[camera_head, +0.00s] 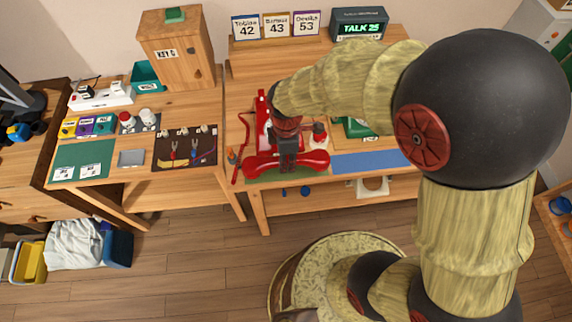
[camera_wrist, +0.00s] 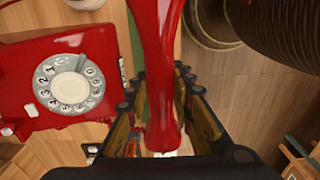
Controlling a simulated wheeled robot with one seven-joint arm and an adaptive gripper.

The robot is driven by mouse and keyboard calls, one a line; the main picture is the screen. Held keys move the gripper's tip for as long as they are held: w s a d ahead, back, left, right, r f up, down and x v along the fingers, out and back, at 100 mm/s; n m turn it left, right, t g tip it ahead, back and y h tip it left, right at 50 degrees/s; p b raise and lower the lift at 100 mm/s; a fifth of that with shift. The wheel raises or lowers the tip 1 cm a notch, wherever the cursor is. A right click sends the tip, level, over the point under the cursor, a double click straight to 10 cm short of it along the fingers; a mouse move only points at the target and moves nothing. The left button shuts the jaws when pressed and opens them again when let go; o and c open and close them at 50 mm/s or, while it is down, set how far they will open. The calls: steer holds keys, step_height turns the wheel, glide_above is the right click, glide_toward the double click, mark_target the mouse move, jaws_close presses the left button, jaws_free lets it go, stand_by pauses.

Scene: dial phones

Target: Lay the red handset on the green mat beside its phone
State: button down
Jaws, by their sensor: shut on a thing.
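My gripper (camera_head: 287,162) is shut on the red handset (camera_head: 260,164), around its middle grip. The handset lies crosswise in the head view, over the table's front edge area. In the wrist view the red handset (camera_wrist: 160,50) runs lengthwise between the fingers. The red phone (camera_wrist: 65,90), with a white dial, is beside it to the left; in the head view the red phone (camera_head: 262,122) is behind the handset and partly hidden by my arm. The green mat (camera_head: 272,179) shows as a strip below the handset, which covers part of it. I cannot tell whether the handset touches it.
A blue mat (camera_head: 372,162) lies right of the green one. A green phone (camera_head: 356,128) stands behind it, partly hidden by my arm. A sign reading TALK 25 (camera_head: 359,26) and number cards stand at the back. A side table at left holds tools and small boxes.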

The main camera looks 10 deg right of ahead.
steer(key=shift+w+f, duration=0.3)
steer(key=shift+f, duration=0.05)
steer(key=shift+w+f+b, duration=0.15)
steer(key=shift+f+b, duration=0.25)
steer(key=shift+f, duration=0.5)
steer(key=shift+w+f+b, duration=0.15)
steer(key=shift+f+b, duration=0.2)
steer(key=shift+f, duration=0.55)
steer(key=shift+f, duration=0.15)
steer(key=c, duration=1.6)
jaws_free()
steer(key=shift+o, duration=0.3)
